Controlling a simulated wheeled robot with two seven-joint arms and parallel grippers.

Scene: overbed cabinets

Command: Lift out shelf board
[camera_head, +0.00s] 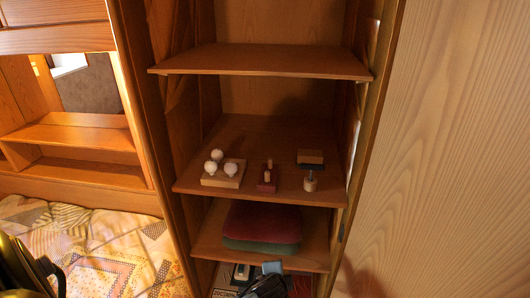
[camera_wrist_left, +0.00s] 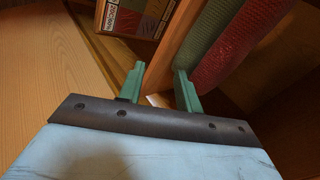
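A cabinet holds three visible wooden shelf boards: an upper one (camera_head: 262,62), a middle one (camera_head: 255,140) and a lower one (camera_head: 208,246). All look level. The lower board carries a red and green folded cloth stack (camera_head: 262,228). My left gripper (camera_head: 272,267) is at the lower board's front edge, partly cut off by the frame. In the left wrist view its green fingers (camera_wrist_left: 160,78) are apart, one on either side of a board edge (camera_wrist_left: 172,62), beside the cloths (camera_wrist_left: 232,50). Contact cannot be made out. My right gripper is not in view.
The middle board carries a block with white knobs (camera_head: 222,174), a small red item (camera_head: 267,180) and a wooden stamp-like item (camera_head: 310,170). The upper board is bare. Books (camera_wrist_left: 140,15) lie below the lower board. A patterned bed (camera_head: 95,250) is left; a wood panel (camera_head: 450,150) is right.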

